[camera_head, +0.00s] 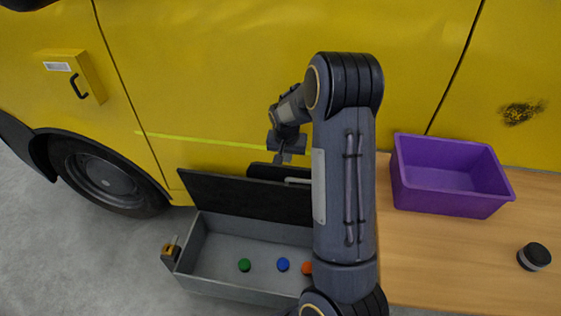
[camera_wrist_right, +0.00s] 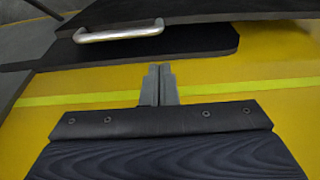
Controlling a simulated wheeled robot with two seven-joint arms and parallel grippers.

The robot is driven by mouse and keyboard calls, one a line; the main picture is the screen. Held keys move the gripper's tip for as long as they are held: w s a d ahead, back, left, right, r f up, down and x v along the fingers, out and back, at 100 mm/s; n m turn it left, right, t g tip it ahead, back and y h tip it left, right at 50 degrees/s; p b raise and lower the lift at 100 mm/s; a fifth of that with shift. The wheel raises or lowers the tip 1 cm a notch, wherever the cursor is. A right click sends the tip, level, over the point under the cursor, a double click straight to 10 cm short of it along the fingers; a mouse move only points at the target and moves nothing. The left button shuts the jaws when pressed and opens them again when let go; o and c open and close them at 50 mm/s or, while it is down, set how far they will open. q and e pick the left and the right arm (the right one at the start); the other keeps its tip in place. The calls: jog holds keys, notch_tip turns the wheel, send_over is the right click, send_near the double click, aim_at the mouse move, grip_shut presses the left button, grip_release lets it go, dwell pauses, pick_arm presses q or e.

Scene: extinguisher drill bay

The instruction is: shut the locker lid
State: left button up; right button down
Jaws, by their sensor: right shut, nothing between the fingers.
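The grey locker (camera_head: 240,292) stands open in the head view. Its dark lid (camera_head: 245,197) is raised and leans up along the back side, near the yellow vehicle. A silver handle (camera_head: 297,181) shows partly beside my right arm; in the wrist view the handle (camera_wrist_right: 120,33) lies on a dark panel. My right gripper (camera_head: 284,157) is shut and empty, above the lid's upper edge on the vehicle side. Its fingertips (camera_wrist_right: 158,72) show in the wrist view just short of the dark panel; contact cannot be told. My arm hides the locker's right end. My left gripper is not in view.
Green (camera_head: 244,265), blue (camera_head: 283,264) and orange (camera_head: 306,268) pieces lie inside the locker. A purple bin (camera_head: 450,200) and a dark round object (camera_head: 534,257) are on the wooden table (camera_head: 420,260). The yellow vehicle (camera_head: 220,70) closes off the back.

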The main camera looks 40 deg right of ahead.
jog(key=x, duration=1)
jog(key=shift+p, duration=0.3)
jog(key=shift+f, duration=0.1)
